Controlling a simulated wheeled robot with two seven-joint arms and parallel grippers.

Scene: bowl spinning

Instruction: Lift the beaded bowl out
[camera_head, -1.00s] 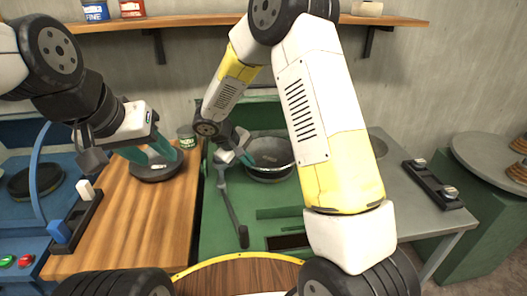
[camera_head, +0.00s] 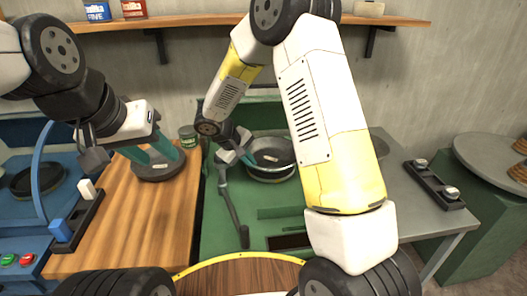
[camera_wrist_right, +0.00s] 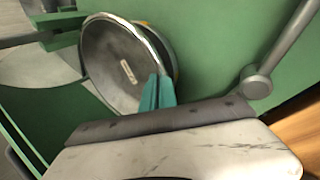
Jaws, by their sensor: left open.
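The metal bowl (camera_head: 272,151) sits at the green station in the middle of the head view, with a second rim visible just below it. In the right wrist view the bowl (camera_wrist_right: 115,50) shows its grey inside and a small pale label; no beads can be made out. My right gripper (camera_head: 247,160) is at the bowl's left rim. In the wrist view its teal fingers (camera_wrist_right: 158,90) are close together with the rim between them. My left gripper (camera_head: 150,156) is open, with teal fingers spread just above a dark round disc (camera_head: 160,169).
The disc lies on a wooden worktop (camera_head: 145,215), next to a small green can (camera_head: 188,136). A grey jointed arm (camera_head: 232,210) stands in front of the bowl. A black knob strip (camera_head: 434,184) lies on the grey table at right.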

